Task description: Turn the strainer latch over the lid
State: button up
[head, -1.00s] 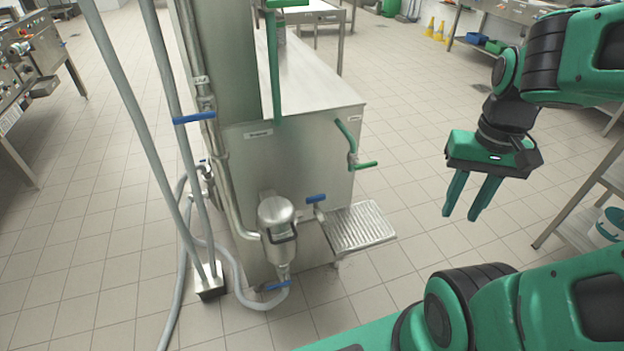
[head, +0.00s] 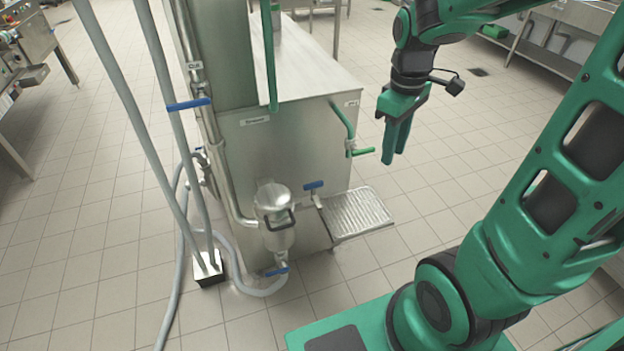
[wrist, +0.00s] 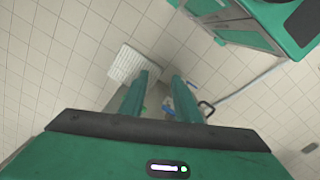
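The strainer (head: 277,238) is a steel canister low on the front of the steel machine, with a round lid (head: 271,196) on top. Its latch, a dark looped bar (head: 292,226), lies across the canister's front just below the lid.
A ribbed drip tray (head: 357,212) juts out right of the strainer. A blue-handled valve (head: 313,185) and a green pipe handle (head: 363,152) stick out between the strainer and my gripper. Grey hoses and poles (head: 150,110) stand left.

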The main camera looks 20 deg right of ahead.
jog(key=w+a+f+n, duration=0.5)
jog(key=w+a+n, duration=0.25)
jog(key=w, duration=0.25)
jog(key=n, duration=0.5)
send_near(313, 183)
notch_tip(313, 183, down, 8)
jog(key=shift+d+f, duration=0.15)
jog(key=shift+f, duration=0.05)
grip_shut()
